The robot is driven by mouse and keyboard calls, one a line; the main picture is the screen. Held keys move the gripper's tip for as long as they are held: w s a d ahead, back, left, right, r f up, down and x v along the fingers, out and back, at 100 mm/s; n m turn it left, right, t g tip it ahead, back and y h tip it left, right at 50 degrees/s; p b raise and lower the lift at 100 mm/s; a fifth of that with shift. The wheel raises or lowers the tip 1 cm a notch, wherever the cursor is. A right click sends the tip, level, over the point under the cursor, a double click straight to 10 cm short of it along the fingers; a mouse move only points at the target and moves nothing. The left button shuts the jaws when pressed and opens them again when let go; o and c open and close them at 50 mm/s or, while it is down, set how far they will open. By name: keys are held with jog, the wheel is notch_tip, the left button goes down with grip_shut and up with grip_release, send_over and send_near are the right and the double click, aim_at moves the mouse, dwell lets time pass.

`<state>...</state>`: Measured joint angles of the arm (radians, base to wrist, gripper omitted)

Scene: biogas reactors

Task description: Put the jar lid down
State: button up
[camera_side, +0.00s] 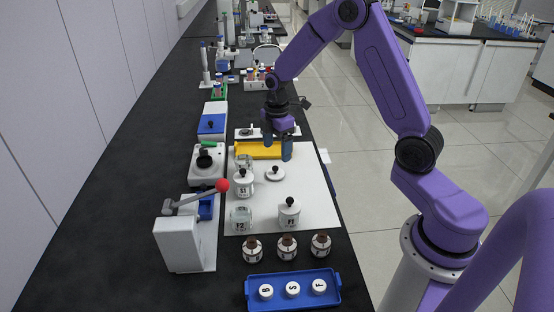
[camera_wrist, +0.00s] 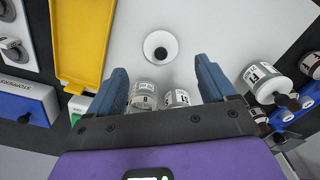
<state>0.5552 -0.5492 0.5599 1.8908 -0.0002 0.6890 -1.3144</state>
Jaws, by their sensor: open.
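A white round jar lid with a black knob (camera_side: 275,174) lies flat on the white mat (camera_side: 315,210), knob up. It also shows in the wrist view (camera_wrist: 151,51), just beyond my fingertips. My gripper (camera_side: 277,151) is open and empty, with its blue fingers pointing down above the mat, behind the lid and apart from it. A lidded jar (camera_side: 243,187) stands left of the lid, and another lidded jar (camera_side: 289,215) stands in front. Open-looking glass jars stand at the mat's left edge, one near the front (camera_side: 241,219) and one farther back (camera_side: 240,161).
A yellow tray (camera_side: 258,150) lies behind the lid. A red-knobbed lever press (camera_side: 185,240) and a stirrer-like device (camera_side: 206,163) line the left. Brown-capped bottles (camera_side: 287,247) and a blue tray (camera_side: 290,303) stand in front. The mat's right side is clear.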

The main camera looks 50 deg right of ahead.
jog(key=shift+a+r, duration=0.1)
jog(key=shift+r, duration=2.2)
jog(key=s+a+r+m, duration=0.1)
jog(key=s+a+r, duration=0.1)
jog(key=s+a, duration=0.45)
jog(key=s+a+r, duration=0.3)
jog(key=s+a, duration=0.3)
jog(key=s, duration=0.1)
jog(key=s+r+m, duration=0.1)
jog(key=s, duration=1.7)
jog(key=shift+s, duration=0.25)
